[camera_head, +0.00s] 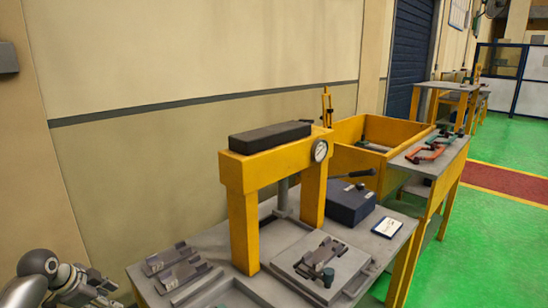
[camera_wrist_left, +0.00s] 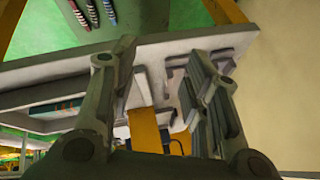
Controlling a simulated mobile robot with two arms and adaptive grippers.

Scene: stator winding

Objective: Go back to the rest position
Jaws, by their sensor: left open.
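My left gripper (camera_head: 92,290) is at the lower left of the head view, beside the left end of the grey workbench (camera_head: 215,240). In the left wrist view its two fingers (camera_wrist_left: 166,72) stand apart, and I see nothing gripped between them. Beyond the fingers the wrist view shows the bench top (camera_wrist_left: 60,65) at a tilt, with part of a yellow post (camera_wrist_left: 145,130). My right gripper is in neither view.
A yellow press (camera_head: 243,178) with a dial stands on the bench. Dark metal brackets (camera_head: 180,268) lie at its left end, and a fixture (camera_head: 322,262) sits on a plate in front. A dark blue box (camera_head: 350,203) is behind. Green floor (camera_head: 500,240) is clear at right.

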